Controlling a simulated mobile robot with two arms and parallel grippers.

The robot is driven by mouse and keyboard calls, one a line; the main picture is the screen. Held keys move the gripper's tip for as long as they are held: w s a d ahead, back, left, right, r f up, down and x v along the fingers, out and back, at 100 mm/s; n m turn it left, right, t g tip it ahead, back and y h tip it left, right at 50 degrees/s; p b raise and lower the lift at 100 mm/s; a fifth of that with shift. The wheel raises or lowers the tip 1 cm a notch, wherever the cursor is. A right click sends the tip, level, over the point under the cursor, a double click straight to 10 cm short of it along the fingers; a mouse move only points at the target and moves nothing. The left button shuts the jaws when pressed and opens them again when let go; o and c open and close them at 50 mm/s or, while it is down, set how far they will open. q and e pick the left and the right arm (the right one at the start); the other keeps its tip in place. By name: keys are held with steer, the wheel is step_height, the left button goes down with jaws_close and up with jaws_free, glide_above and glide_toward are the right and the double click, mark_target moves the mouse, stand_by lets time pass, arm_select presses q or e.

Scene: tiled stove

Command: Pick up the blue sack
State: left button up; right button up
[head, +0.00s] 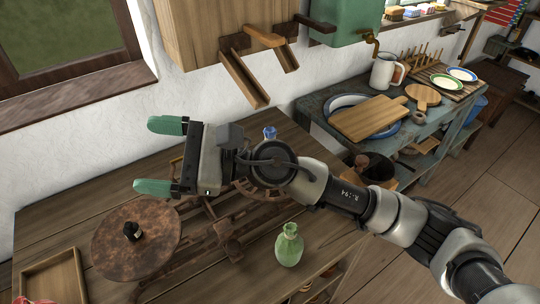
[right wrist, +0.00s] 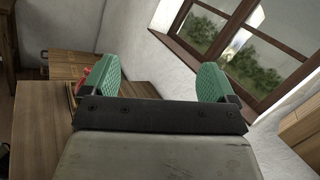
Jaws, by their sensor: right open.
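I cannot make out a blue sack for certain in either view. A small blue object (head: 270,132) shows just behind my right arm on the wooden table, mostly hidden, and I cannot tell what it is. My right gripper (head: 160,157) is open and empty, with its green fingers spread, pointing left above the table. Its fingers also show in the right wrist view (right wrist: 156,80), wide apart with nothing between them. My left gripper is not in view.
The table holds a round rusty disc (head: 118,250) on a metal frame, a green bottle (head: 289,246) and a wooden tray (head: 50,275). A wooden cabinet (head: 205,30) hangs on the wall above. A side counter (head: 318,106) with a cutting board (head: 368,118) stands at right.

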step_height(320, 180, down, 5)
steer(key=w+n+g+h, duration=0.1)
steer(key=n+g+h, duration=0.1)
steer(key=n+h, duration=0.5)
steer(key=n+t+h, duration=0.8)
steer(key=h, duration=0.5)
glide_above(270, 133)
steer(key=s, duration=0.2)
steer(key=f, duration=0.1)
steer(key=p+x, duration=0.1)
steer(key=x, duration=0.3)
steer(key=shift+f, duration=0.4)
steer(key=shift+w+d+f+p, duration=0.1)
steer(key=shift+f+p, duration=0.35)
steer(key=shift+f, duration=0.15)
steer(key=p+x, duration=0.1)
steer(key=x, duration=0.2)
steer(key=shift+f, duration=0.4)
steer(key=shift+w+f, duration=0.1)
steer(key=shift+f, duration=0.2)
steer(key=shift+c, duration=0.4)
